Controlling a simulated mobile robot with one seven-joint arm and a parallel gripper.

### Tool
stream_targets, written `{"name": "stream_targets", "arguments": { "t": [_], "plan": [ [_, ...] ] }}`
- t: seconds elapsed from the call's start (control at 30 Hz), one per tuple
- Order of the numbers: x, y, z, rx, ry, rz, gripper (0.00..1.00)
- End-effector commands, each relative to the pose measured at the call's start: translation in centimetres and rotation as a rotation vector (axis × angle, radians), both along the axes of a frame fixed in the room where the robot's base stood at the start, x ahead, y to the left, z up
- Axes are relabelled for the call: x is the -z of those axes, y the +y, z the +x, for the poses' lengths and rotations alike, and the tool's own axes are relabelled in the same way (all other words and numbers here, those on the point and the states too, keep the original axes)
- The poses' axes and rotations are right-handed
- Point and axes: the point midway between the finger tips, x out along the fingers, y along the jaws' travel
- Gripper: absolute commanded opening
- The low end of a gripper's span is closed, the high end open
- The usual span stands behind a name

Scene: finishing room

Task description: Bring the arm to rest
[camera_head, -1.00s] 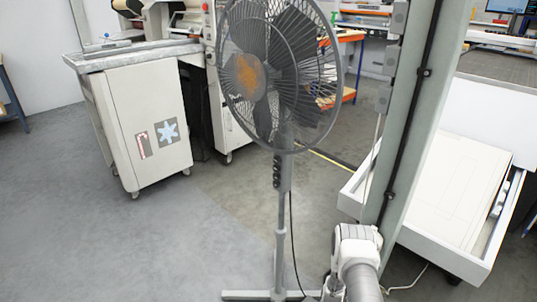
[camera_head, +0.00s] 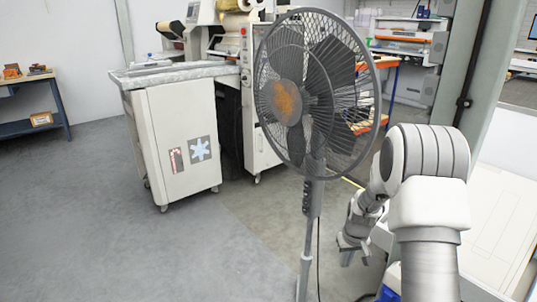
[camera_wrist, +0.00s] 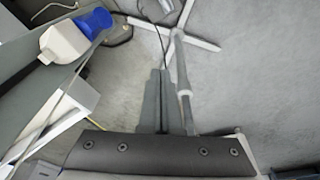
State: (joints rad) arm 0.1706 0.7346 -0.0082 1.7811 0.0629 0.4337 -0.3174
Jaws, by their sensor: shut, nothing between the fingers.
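My arm (camera_head: 430,185) rises at the right of the head view, with its white elbow bent. My gripper (camera_head: 352,258) hangs low beyond it, just right of the fan's pole, and looks empty. In the wrist view my gripper (camera_wrist: 161,73) has its two grey fingers side by side and shut, with nothing between them. They point towards the floor near the fan's foot.
A grey pedestal fan (camera_head: 312,200) stands close left of my gripper; its foot shows in the wrist view (camera_wrist: 178,36). A white wheeled cabinet (camera_head: 180,130) stands left. Floor at front left is clear.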

Motion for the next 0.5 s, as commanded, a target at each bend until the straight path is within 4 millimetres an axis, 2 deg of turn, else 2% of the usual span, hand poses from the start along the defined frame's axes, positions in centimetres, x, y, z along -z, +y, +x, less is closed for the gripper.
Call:
{"name": "stream_targets", "arguments": {
  "t": [0.03,0.2,0.5],
  "plan": [
    [-2.5,0.4,-0.3,0.002,-0.018,-0.001,0.0],
    [-9.0,1.9,-2.1,0.01,-0.054,0.002,0.0],
    [-18.6,4.4,-7.6,0.025,-0.118,0.007,0.0]
  ]
}}
